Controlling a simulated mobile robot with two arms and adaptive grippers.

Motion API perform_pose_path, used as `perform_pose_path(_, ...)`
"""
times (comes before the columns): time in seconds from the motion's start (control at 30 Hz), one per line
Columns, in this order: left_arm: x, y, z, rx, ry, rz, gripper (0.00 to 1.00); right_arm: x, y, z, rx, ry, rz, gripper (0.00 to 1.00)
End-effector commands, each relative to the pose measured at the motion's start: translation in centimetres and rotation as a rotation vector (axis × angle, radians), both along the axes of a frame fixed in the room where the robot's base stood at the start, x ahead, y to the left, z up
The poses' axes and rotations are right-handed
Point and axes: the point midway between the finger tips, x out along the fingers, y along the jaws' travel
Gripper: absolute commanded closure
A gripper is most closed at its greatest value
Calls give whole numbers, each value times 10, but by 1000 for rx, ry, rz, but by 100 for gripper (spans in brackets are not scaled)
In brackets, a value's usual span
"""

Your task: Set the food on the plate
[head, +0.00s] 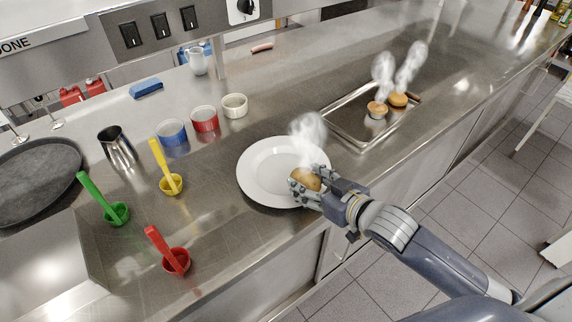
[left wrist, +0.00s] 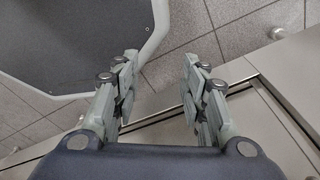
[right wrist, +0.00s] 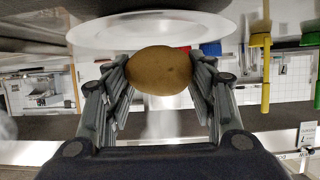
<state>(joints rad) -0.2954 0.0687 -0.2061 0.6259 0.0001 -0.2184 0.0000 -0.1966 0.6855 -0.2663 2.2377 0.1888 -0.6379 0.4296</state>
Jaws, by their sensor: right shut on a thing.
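A white plate (head: 262,196) lies on the steel counter in the middle of the head view. My right gripper (head: 306,190) is shut on a brown, rounded, steaming potato-like food (head: 308,178) at the plate's right front edge. In the right wrist view the food (right wrist: 163,70) sits between the fingers, with the plate (right wrist: 100,32) behind it. Whether the food touches the plate is hard to tell. A steel tray (head: 345,137) right of the plate holds two more steaming browned foods (head: 377,109). My left gripper (left wrist: 158,90) is open and empty; the head view does not show it.
Blue, red and white ramekins (head: 204,119) stand behind the plate. A dark round pan (head: 40,168) is at far left.

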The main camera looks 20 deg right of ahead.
Motion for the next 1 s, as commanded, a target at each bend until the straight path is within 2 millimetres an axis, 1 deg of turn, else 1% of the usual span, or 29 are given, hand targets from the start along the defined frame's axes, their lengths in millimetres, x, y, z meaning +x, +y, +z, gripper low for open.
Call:
perform_pose_path(0.03, -1, 1, 4, 2, 2, 0, 60, 11, 2, 3, 2, -4, -1, 75)
perform_pose_path(0.3, -6, 13, 16, 16, 11, 2, 60, 63, 13, -2, 2, -4, -1, 75)
perform_pose_path(0.4, -8, 14, 19, 17, 14, 4, 60, 81, 17, -4, 3, -2, -1, 75)
perform_pose_path(0.5, -8, 14, 21, 17, 14, 5, 60, 92, 20, -7, 4, -1, 0, 75)
perform_pose_path(0.67, -8, 14, 23, 17, 14, 5, 60, 100, 22, -11, 2, 1, 0, 75)
perform_pose_path(0.9, -8, 13, 31, 17, 14, 4, 60, 99, 22, -40, 1, 3, 0, 75)
perform_pose_path(1.0, -8, 13, 31, 16, 13, 3, 60, 99, 21, -44, 1, -1, 1, 75)
